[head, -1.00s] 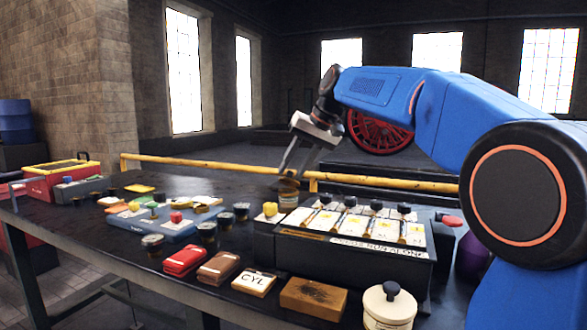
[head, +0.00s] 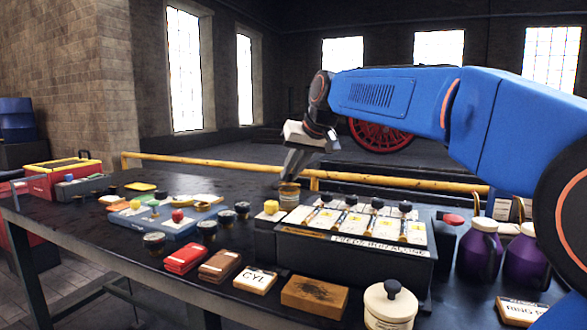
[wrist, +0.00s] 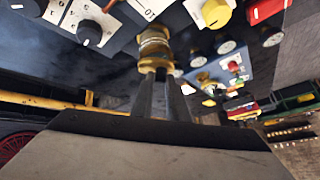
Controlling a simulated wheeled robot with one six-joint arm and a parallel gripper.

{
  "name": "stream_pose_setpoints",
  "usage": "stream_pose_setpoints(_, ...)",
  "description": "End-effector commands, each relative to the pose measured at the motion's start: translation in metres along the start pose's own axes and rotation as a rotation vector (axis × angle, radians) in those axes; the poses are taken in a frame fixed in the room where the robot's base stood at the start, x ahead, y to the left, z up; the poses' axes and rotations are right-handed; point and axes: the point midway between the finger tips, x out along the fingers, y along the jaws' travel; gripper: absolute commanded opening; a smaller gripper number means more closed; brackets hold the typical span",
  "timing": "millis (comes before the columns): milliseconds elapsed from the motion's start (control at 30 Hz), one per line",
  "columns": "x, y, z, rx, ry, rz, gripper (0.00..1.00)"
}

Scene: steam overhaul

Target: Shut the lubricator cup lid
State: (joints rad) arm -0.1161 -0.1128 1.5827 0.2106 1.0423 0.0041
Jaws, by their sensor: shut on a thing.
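The lubricator cup (head: 289,195) is a small brass and amber-glass cup standing at the back edge of the dark bench, left of the black box. In the wrist view the cup (wrist: 154,42) shows brass bands, and its brass top lies at my fingertips. My gripper (head: 291,176) comes down over the cup from above, slightly tilted. In the wrist view its two grey fingers (wrist: 161,85) are close together and shut on the brass lid at the cup's top. The fingers partly hide the lid, so whether it sits flush cannot be seen.
The black box (head: 350,255) with several knobs and white plates stands right beside the cup. A yellow knob (head: 271,208) is just in front of it. A blue tray (head: 165,226) lies to the left. Purple cans (head: 478,250) stand at right. A yellow rail (head: 220,165) runs behind.

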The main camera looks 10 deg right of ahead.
Motion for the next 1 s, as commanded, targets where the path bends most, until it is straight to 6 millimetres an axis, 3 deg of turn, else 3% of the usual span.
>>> stream_pose_setpoints(433, 0.006, -0.007, 0.017, -0.143, 0.188, 0.124, 0.00)
stream_pose_setpoints(1000, 0.008, -0.007, 0.020, -0.171, 0.228, 0.151, 0.00)
